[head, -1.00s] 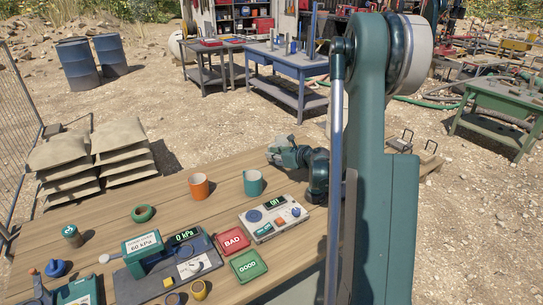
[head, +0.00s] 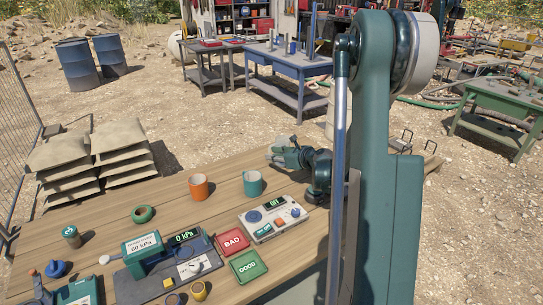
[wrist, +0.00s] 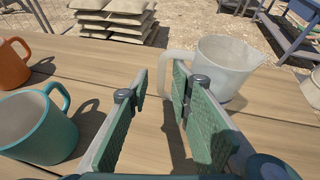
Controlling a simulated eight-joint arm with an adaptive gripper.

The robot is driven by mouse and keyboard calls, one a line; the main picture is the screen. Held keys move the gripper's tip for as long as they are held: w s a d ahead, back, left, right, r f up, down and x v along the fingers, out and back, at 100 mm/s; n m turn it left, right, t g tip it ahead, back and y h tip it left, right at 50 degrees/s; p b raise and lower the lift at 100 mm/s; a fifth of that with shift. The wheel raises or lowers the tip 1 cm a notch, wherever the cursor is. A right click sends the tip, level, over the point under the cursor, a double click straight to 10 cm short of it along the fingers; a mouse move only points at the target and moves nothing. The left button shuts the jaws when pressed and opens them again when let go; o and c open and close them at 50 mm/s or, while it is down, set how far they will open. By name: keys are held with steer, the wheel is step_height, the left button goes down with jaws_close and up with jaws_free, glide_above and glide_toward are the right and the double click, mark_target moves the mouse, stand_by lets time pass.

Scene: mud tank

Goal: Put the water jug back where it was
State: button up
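The water jug (wrist: 230,72) is a clear, pale pitcher with a handle on its left side. It stands upright on the wooden table, right of centre in the wrist view. My gripper (wrist: 160,80) is open, its two green padded fingers apart. The jug's handle shows just beyond the fingertips, partly hidden by the right finger; I cannot tell whether they touch. In the head view my gripper (head: 270,153) is low over the table's far edge, and the jug (head: 282,141) is a small pale shape mostly hidden behind it.
A teal mug (wrist: 38,128) and an orange mug (wrist: 12,66) stand left of my gripper. The control box (head: 273,218), red BAD pad (head: 232,241) and green GOOD pad (head: 248,266) lie nearer. Stacked sacks (wrist: 115,18) lie beyond the table.

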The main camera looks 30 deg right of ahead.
steer(key=p+v, duration=0.1)
steer(key=v, duration=0.9)
steer(key=shift+s, duration=0.25)
steer(key=s+a+r+n+g, duration=0.1)
steer(key=s+a+r+n, duration=0.3)
steer(key=a, duration=0.5)
steer(key=s+a+r+n+g, duration=0.2)
steer(key=s+a+n, duration=0.1)
steer(key=a+n, duration=0.4)
steer(key=s+a+r+n+g, duration=0.1)
steer(key=s+a+r+n, duration=0.3)
steer(key=a, duration=0.6)
steer(key=s+a+n+g+h, duration=0.1)
steer(key=s+a+n, duration=0.4)
steer(key=s+n, duration=0.4)
steer(key=s+a+n+g+h, duration=0.1)
steer(key=s+a+n, duration=0.5)
steer(key=s, duration=0.8)
steer(key=n, duration=0.3)
steer(key=shift+a+r+n+h, duration=0.2)
steer(key=shift+r+n+h, duration=0.1)
